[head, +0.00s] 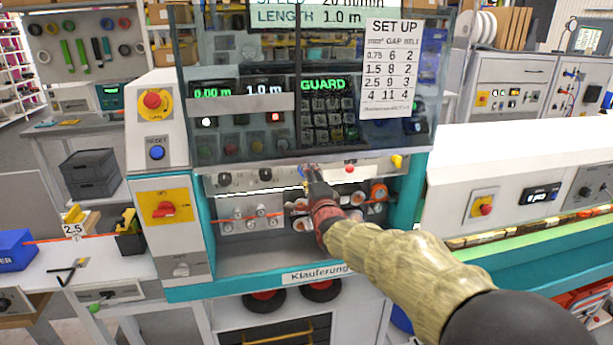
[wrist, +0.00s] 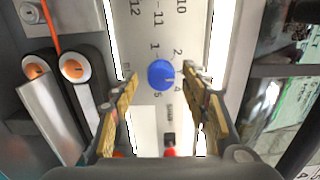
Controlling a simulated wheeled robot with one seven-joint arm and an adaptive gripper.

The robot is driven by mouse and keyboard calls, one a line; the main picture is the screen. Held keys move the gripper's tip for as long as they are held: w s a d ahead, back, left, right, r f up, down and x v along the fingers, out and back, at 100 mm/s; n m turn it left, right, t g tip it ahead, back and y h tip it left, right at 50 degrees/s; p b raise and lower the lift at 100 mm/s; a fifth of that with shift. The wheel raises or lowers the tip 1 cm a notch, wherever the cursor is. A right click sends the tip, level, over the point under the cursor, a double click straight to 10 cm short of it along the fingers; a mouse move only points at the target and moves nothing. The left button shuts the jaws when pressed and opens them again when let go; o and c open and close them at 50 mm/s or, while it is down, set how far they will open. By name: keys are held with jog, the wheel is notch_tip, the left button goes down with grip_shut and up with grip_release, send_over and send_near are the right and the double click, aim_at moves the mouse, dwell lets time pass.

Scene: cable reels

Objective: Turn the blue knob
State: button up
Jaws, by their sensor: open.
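The blue knob (wrist: 161,75) is round and sits on a pale panel with printed numbers around it, in the wrist view. A small pale mark on it appears to point right, between 2 and 4. My gripper (wrist: 160,78) is open, with one gold-coloured finger on each side of the knob. Gaps show between the knob and both fingers, so they do not appear to touch it. In the head view my gripper (head: 310,172) reaches the panel strip below the clear guard, and my arm hides most of the knob there.
A clear guard (head: 230,110) hangs over the displays and keypad, its lower edge just above my gripper. Orange-centred rollers (head: 379,192) and a black belt (wrist: 87,85) lie close by. A yellow knob (head: 397,161) and red button (head: 350,169) sit right of my gripper.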

jog(key=v, duration=1.1)
